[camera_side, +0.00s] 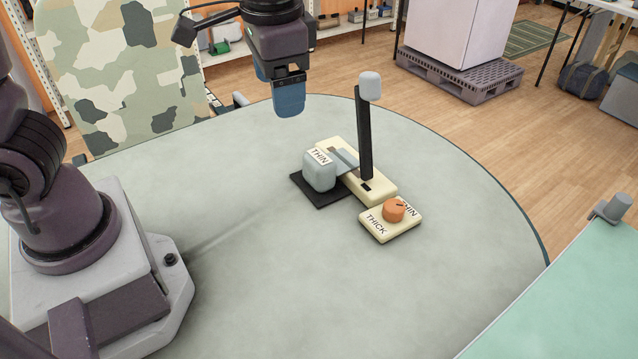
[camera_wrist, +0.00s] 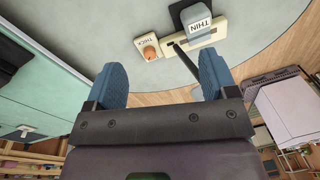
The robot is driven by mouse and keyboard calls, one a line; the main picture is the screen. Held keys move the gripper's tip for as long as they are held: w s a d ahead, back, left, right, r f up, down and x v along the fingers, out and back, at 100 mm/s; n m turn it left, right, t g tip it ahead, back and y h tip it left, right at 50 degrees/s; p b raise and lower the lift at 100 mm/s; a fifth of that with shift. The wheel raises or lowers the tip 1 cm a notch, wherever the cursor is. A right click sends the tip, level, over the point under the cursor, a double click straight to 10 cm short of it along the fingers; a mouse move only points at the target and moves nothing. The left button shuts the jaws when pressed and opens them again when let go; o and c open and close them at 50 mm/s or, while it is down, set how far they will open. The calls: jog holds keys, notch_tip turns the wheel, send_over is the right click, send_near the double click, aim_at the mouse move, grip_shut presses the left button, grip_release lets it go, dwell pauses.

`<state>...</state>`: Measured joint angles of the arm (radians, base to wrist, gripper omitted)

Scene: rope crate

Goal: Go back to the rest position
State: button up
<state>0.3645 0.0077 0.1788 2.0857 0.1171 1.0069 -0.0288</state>
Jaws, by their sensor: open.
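My gripper (camera_side: 289,98) hangs above the round table (camera_side: 250,250), up and to the left of the devices in the side view. In the wrist view its two blue fingers (camera_wrist: 162,82) are wide apart with nothing between them. A cream base (camera_side: 376,190) carries a dark upright lever (camera_side: 364,135) with a pale grey knob (camera_side: 370,86). A light grey block (camera_side: 320,171) labelled THIN sits on a black pad (camera_side: 313,197) at the base's left. A cream box (camera_side: 376,231) marked THICK and THIN, partly covered, has an orange dial (camera_side: 394,209).
A green-topped table (camera_side: 580,290) is at the right. A camouflage panel (camera_side: 120,70) stands behind the round table's left side. A white cabinet (camera_side: 460,30) on a grey pallet (camera_side: 458,75) stands on the floor. The table's front and middle are clear.

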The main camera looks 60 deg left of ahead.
jog(key=s+a+r+n+t, duration=0.1)
jog(key=s+a+r+t, duration=0.1)
jog(key=s, duration=0.3)
jog(key=s+a+r+n+t+h, duration=0.1)
jog(key=s+a+r+t, duration=0.1)
jog(key=s, duration=0.4)
jog(key=shift+s+r+t, duration=0.15)
jog(key=shift+r+t, duration=0.35)
jog(key=shift+r, duration=0.35)
